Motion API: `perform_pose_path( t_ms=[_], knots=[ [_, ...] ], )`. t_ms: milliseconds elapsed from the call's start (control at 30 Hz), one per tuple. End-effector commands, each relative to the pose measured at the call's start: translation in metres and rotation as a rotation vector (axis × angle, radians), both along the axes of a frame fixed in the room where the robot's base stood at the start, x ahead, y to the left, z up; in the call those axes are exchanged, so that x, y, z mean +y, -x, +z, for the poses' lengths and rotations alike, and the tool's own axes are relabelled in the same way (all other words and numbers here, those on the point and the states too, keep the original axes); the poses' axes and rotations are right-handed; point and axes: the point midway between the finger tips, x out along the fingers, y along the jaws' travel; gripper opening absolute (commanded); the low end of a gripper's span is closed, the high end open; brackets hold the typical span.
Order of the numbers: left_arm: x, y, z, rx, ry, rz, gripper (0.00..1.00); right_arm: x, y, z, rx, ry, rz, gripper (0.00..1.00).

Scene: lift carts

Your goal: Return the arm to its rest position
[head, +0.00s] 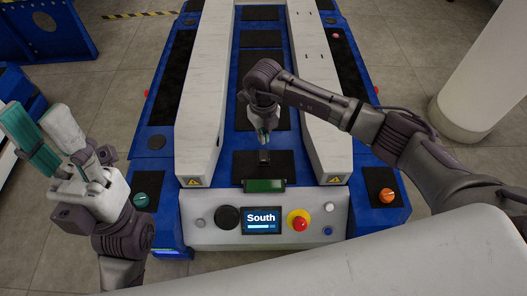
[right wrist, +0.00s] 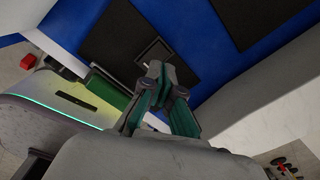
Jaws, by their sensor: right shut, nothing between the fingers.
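My right arm comes in from the right in the head view. Its gripper (head: 264,137) points down over the middle of the blue lift cart, just behind the front panel. In the right wrist view the gripper (right wrist: 163,68) has its green-lined fingers closed together at the tips, with nothing seen between them. A small dark square piece (right wrist: 152,50) lies on the black pad beyond the tips. My left gripper (head: 32,128) is at the left of the head view, raised and pointing up and left, its green-lined finger and white finger apart.
White rails (head: 207,90) flank the blue bed. A white column (head: 480,85) stands at right. Grey floor (head: 410,35) lies between cart and column.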

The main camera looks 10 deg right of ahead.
Motion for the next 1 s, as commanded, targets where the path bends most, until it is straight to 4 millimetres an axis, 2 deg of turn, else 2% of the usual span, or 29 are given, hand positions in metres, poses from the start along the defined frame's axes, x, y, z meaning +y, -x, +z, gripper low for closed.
perform_pose_path(
  t_ms=[100,633,733,767,867,933,1000],
  knots=[
    [0.0,0.002,-0.001,0.016,0.001,-0.001,0.4,0.0,0.0,0.007,0.0,0.0,0.0,0.0],
    [0.0,0.002,-0.002,0.016,0.001,-0.001,0.4,0.0,0.0,0.006,0.0,0.0,0.0,0.0],
    [0.001,0.002,-0.002,0.017,0.002,-0.001,0.4,0.008,0.006,0.004,0.015,-0.027,0.011,0.0],
    [0.001,0.002,-0.002,0.017,0.002,-0.001,0.4,0.014,0.011,0.003,0.026,-0.047,0.019,0.0],
    [0.001,0.002,-0.002,0.017,0.002,-0.001,0.4,0.048,0.04,0.0,0.094,-0.175,0.061,0.0],
    [0.001,0.002,-0.002,0.018,0.002,-0.001,0.4,0.082,0.072,0.003,0.164,-0.316,0.102,0.0],
    [0.001,0.002,-0.002,0.021,0.002,-0.002,0.4,0.12,0.109,0.014,0.246,-0.488,0.142,0.0]
  ],
)
